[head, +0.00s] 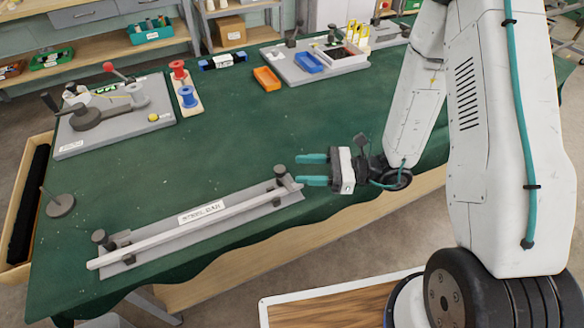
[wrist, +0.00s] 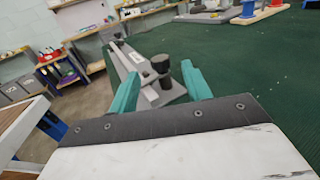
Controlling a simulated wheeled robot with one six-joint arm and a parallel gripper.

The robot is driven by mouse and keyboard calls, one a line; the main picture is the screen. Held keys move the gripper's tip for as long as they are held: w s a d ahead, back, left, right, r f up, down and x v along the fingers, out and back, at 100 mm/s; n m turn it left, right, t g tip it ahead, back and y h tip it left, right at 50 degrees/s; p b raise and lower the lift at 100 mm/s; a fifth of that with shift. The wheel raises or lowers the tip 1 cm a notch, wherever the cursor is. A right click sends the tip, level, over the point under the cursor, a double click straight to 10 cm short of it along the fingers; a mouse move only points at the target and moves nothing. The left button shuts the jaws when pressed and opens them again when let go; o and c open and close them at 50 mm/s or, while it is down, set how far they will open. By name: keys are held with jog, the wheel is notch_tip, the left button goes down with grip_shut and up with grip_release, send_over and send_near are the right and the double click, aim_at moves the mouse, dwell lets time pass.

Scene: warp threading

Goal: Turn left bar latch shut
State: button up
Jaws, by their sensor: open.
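A grey bar fixture (head: 206,212) with a long pale bar (head: 190,225) lies along the table's front edge. A dark-knobbed latch (head: 102,239) stands at its left end and another (head: 281,173) at its right end. My gripper (head: 300,169) is open and empty, its teal fingers pointing left beside the right-end latch. In the wrist view, the nearer latch (wrist: 160,64) shows between and beyond the fingers of my gripper (wrist: 158,84), with the bar (wrist: 124,64) running away behind it. The far latch is small there. I cannot tell whether either latch is turned shut.
A round weighted post (head: 60,205) stands left of the fixture. A winder board (head: 115,118), thread spools (head: 187,97), an orange tray (head: 267,78) and a blue tray (head: 308,63) sit toward the back. The green tabletop between is clear.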

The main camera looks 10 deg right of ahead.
aim_at(280, 169)
jog(key=shift+s+d, duration=0.1)
jog(key=shift+d, duration=0.5)
jog(key=shift+a, duration=0.1)
jog(key=w+n+g, duration=0.1)
jog(key=n+g, duration=0.1)
jog(key=g, duration=0.1)
jog(key=w+n+g, duration=0.1)
jog(key=shift+w+a+f+n+g+y, duration=0.25)
jog(key=shift+w+a+n+g+y, duration=0.05)
jog(key=shift+w, duration=0.05)
jog(key=shift+w+d+n+g, duration=0.15)
jog(key=shift+n+g, duration=0.15)
jog(key=shift+g, duration=0.25)
jog(key=shift+w+d+n+g, duration=0.15)
jog(key=shift+n+g, duration=0.15)
jog(key=shift+g, duration=0.25)
jog(key=shift+s+a+r, duration=0.1)
jog(key=shift+s+a, duration=0.1)
jog(key=shift+a, duration=0.15)
jog(key=a, duration=0.3)
jog(key=s+a, duration=0.1)
jog(key=a, duration=0.3)
jog(key=shift+s, duration=0.2)
